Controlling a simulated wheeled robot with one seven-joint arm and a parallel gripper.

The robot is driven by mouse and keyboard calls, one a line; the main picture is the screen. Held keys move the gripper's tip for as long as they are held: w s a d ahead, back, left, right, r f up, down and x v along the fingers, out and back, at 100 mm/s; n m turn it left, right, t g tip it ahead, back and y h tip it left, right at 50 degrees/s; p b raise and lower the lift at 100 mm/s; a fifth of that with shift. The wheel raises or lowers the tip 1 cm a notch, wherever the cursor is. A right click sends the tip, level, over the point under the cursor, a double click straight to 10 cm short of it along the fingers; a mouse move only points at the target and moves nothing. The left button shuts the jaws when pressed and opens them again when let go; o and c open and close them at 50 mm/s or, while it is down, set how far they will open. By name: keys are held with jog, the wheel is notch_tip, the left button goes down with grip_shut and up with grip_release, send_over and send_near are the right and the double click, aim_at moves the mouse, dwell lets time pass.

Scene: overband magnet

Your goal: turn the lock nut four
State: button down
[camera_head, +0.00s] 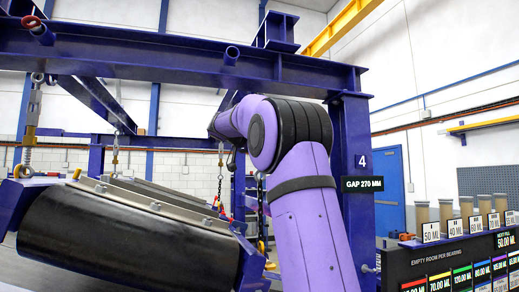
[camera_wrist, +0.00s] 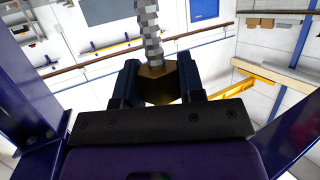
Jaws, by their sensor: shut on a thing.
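In the wrist view, a brass-coloured hex nut (camera_wrist: 157,86) sits on a grey threaded rod (camera_wrist: 149,30) that runs up out of the picture. My gripper (camera_wrist: 158,82) is shut on the nut, with one dark finger on each side of it. In the head view my purple arm reaches up and bends toward the frame near the post (camera_head: 355,220) marked with the number 4 sign (camera_head: 362,162). My gripper and the nut are hidden there behind my arm and cannot be made out.
A blue steel frame beam (camera_head: 180,55) crosses above the black-belted magnet unit (camera_head: 125,235). A sign (camera_head: 363,184) reads GAP 270 MM. A rack of labelled tubes (camera_head: 465,225) stands at the right.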

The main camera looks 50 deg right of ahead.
jog(key=shift+f, duration=0.1)
jog(key=shift+m+g+y, duration=0.4)
jog(key=shift+m+g, duration=1.1)
jog(key=shift+g, duration=0.3)
jog(key=shift+w+m+g, duration=0.1)
jog(key=shift+m+g, duration=0.4)
jog(key=c, duration=1)
grip_release()
jog(key=shift+y, duration=0.3)
jog(key=o, duration=0.4)
jog(key=shift+c, duration=0.2)
jog(key=shift+a, duration=0.1)
jog(key=w+a, duration=0.3)
jog(key=a, duration=0.4)
